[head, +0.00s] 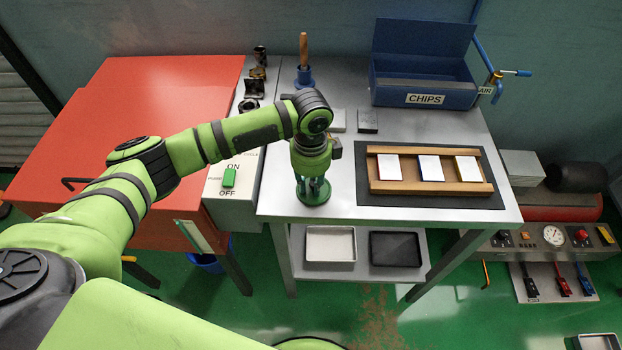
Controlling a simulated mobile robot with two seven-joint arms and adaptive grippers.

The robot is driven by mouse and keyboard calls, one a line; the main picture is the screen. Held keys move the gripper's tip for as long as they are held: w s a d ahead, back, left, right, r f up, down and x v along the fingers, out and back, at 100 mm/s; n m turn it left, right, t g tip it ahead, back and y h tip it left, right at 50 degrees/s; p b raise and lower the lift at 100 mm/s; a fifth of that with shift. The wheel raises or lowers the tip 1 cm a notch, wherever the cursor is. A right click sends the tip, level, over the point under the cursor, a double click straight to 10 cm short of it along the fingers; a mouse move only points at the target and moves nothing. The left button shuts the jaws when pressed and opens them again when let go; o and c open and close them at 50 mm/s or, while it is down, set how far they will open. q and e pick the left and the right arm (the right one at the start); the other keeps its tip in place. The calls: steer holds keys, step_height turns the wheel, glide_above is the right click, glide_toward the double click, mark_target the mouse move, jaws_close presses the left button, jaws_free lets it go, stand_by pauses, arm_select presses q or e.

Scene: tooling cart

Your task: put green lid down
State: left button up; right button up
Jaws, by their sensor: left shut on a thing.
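My left arm reaches in from the left, and my left gripper (313,180) points down over the front left part of the grey metal table (290,204). It is shut on the green lid (314,196), a round dark green piece below the wrist, near the table's front edge. The fingers are partly hidden by the wrist. I cannot tell whether the lid touches the table or is just above it. My right gripper is not in view.
A wooden tray (430,188) with several pale blocks lies on a dark mat right of the gripper. A blue CHIPS box (425,85) stands behind. A switch box (228,190) is at the left. Two trays sit on the lower shelf (362,278).

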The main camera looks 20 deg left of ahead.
mark_target(311, 184)
arm_select(q)
steer(key=o, duration=0.9)
steer(key=shift+f, duration=0.1)
steer(key=shift+o, duration=0.2)
step_height(311, 184, up, 12)
steer(key=b, duration=0.2)
